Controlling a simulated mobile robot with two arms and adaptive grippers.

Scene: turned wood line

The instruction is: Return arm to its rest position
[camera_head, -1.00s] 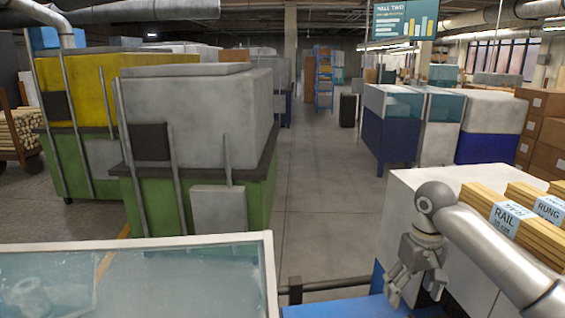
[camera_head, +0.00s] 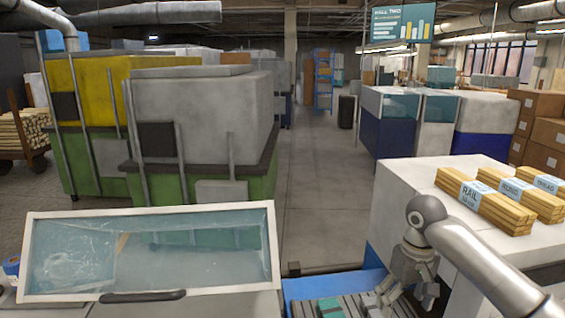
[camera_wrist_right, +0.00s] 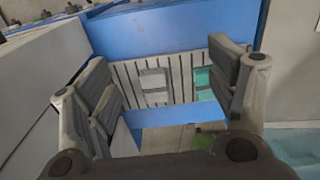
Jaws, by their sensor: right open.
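My right arm comes in from the right in the head view. Its grey gripper (camera_head: 400,298) hangs fingers down, open and empty, left of the white bench block (camera_head: 405,212) and above the slatted conveyor (camera_head: 345,305). In the right wrist view the open fingers (camera_wrist_right: 160,75) stand wide apart with nothing between them. The blue-sided conveyor (camera_wrist_right: 182,75) shows beyond them. A pale grey piece (camera_wrist_right: 153,85) and a teal piece (camera_wrist_right: 203,80) lie on its slats. My left gripper is not in view.
Labelled wood bundles, RAIL (camera_head: 483,203) nearest, lie on the white block. A glass-lidded case (camera_head: 150,255) with a dark handle stands at front left. Green-based machines (camera_head: 200,120) stand behind it. The middle aisle (camera_head: 325,180) is clear.

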